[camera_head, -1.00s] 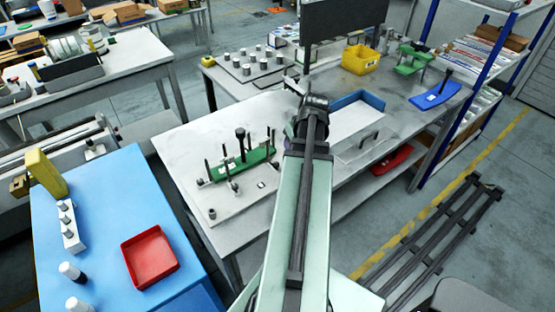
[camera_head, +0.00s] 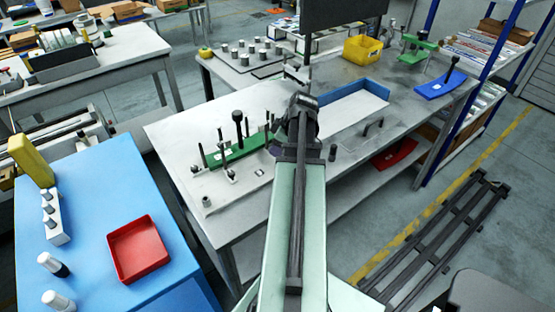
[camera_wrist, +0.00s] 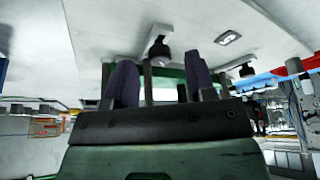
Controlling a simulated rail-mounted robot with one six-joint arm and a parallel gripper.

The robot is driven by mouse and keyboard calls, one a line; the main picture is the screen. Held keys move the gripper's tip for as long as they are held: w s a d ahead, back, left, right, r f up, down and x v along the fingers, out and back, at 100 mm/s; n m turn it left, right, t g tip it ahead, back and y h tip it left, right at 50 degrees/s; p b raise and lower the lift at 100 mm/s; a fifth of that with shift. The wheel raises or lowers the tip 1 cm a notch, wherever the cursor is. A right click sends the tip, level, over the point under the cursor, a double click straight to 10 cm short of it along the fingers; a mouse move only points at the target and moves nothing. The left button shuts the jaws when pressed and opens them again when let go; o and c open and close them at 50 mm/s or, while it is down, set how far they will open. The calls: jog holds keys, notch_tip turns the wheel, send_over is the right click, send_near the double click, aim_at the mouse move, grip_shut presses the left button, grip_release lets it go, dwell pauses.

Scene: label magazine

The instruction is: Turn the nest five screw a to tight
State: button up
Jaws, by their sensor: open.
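A green fixture bar (camera_head: 243,153) with upright dark posts stands on the white plate of the grey bench, left of my arm. Small dark-topped screws or knobs (camera_head: 230,174) stand in front of it; I cannot tell which is nest five screw a. In the wrist view a dark knob (camera_wrist: 158,50) on a pale bracket shows beyond the fingers, and another (camera_wrist: 246,70) shows to the right; the bench surface appears at the top. My gripper (camera_wrist: 160,85) has its two dark purple fingers apart, with nothing visibly held. My arm hides the fingers in the head view.
A blue-edged tray (camera_head: 372,97) lies right of my arm, with a dark handle (camera_head: 373,126) near it. A yellow bin (camera_head: 361,53) and a dark panel (camera_head: 345,15) stand behind. A blue table (camera_head: 95,215) with a red tray (camera_head: 139,248) is at left.

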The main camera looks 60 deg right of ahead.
jog(key=shift+x, duration=0.8)
jog(key=shift+r, duration=0.2)
jog(key=c, duration=0.9)
jog(key=shift+m, duration=0.3)
jog(key=m+h, duration=0.1)
jog(key=m, duration=0.2)
jog(key=shift+a, duration=0.15)
jog(key=shift+m+h, duration=1)
jog(key=shift+m, duration=1)
